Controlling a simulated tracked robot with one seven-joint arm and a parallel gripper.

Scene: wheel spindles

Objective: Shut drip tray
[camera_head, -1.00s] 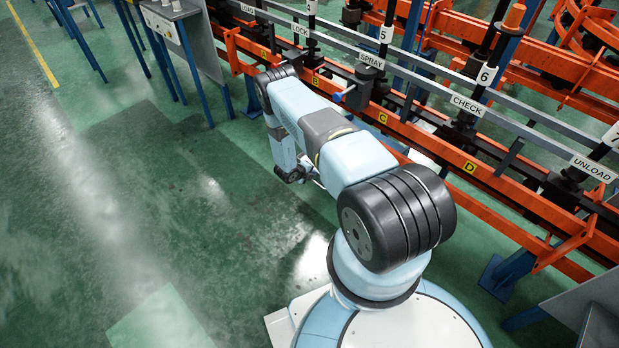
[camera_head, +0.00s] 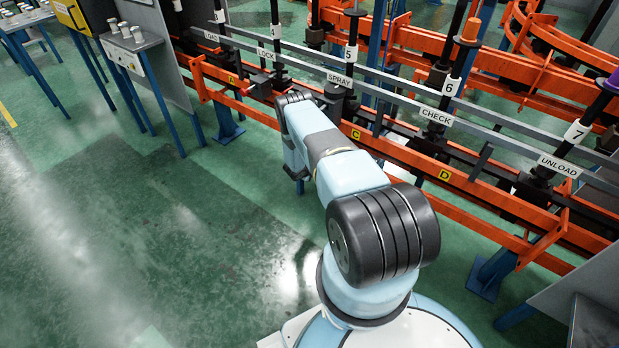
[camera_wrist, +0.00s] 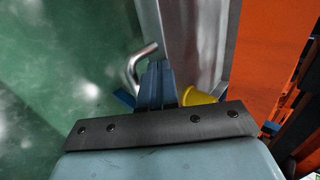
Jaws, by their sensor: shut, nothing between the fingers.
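In the wrist view, my gripper (camera_wrist: 157,85) is shut, with its blue-grey fingers together and nothing between them. A bent, bright metal bar that looks like a handle (camera_wrist: 137,64) is just left of the fingertips; I cannot tell whether they touch. A long grey metal piece (camera_wrist: 192,42), which may be the drip tray, runs up the picture beyond the fingers. How far the tray is open cannot be made out. In the head view, my own arm hides the gripper and the tray area below the orange rail (camera_head: 403,153).
A yellow part (camera_wrist: 197,97) is close to the right of my fingers. An orange beam (camera_wrist: 262,50) stands further right. In the head view, labelled spindle stations line the rail, including SPRAY (camera_head: 340,78) and CHECK (camera_head: 436,116). Green floor (camera_head: 170,230) is clear at left.

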